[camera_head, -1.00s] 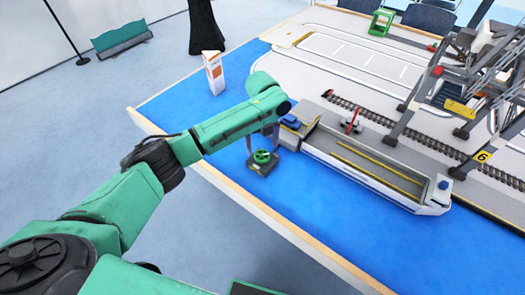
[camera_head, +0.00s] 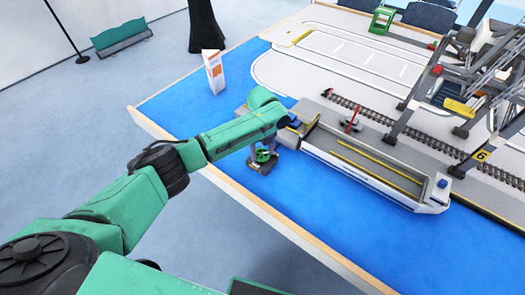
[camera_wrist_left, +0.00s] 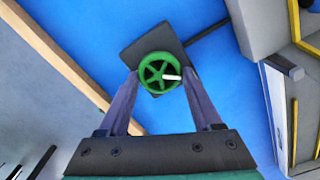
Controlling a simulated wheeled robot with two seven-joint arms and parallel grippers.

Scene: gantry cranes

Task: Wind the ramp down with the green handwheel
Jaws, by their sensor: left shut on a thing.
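The green handwheel (camera_head: 263,155) sits on a dark base plate (camera_head: 263,168) on the blue surface, beside the near left end of the grey-white ship (camera_head: 375,172). In the left wrist view the handwheel (camera_wrist_left: 150,84) shows its spokes and a white peg on its right side. My left gripper (camera_head: 263,146) comes down over the wheel. In the left wrist view its two fingers (camera_wrist_left: 160,76) stand on either side of the wheel and are closed on its rim. I cannot clearly pick out the ramp. My right gripper is not in view.
A white and orange box (camera_head: 214,72) stands near the table's far left edge. A gantry crane (camera_head: 460,85) stands on rails (camera_head: 420,142) behind the ship. The blue surface (camera_head: 310,212) in front of the ship is clear.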

